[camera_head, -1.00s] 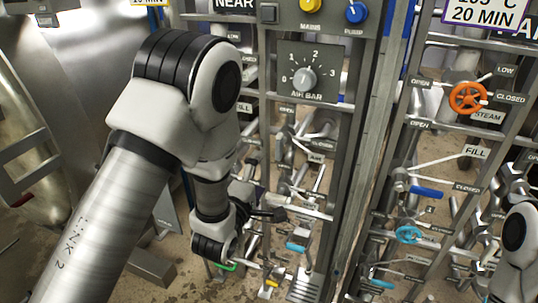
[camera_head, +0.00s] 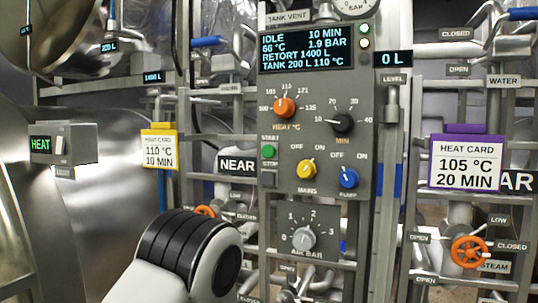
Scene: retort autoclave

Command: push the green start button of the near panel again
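The green start button (camera_head: 268,151) sits under a START label on the left edge of the near grey control panel (camera_head: 330,175). Nothing covers it. The panel's display (camera_head: 305,50) reads IDLE, 10 MIN, 66 °C, 1.9 BAR, RETORT 1400 L, TANK 200 L 110 °C. A thick joint of my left arm shows at the bottom, below and left of the button. Both of my grippers are out of view.
An orange heat knob (camera_head: 284,107), black minute knob (camera_head: 341,123), yellow mains knob (camera_head: 306,169) and blue pump knob (camera_head: 348,178) share the panel. The air bar dial (camera_head: 303,239) is below. A yellow-topped heat card (camera_head: 159,150) hangs left. Pipes and rails surround the panel.

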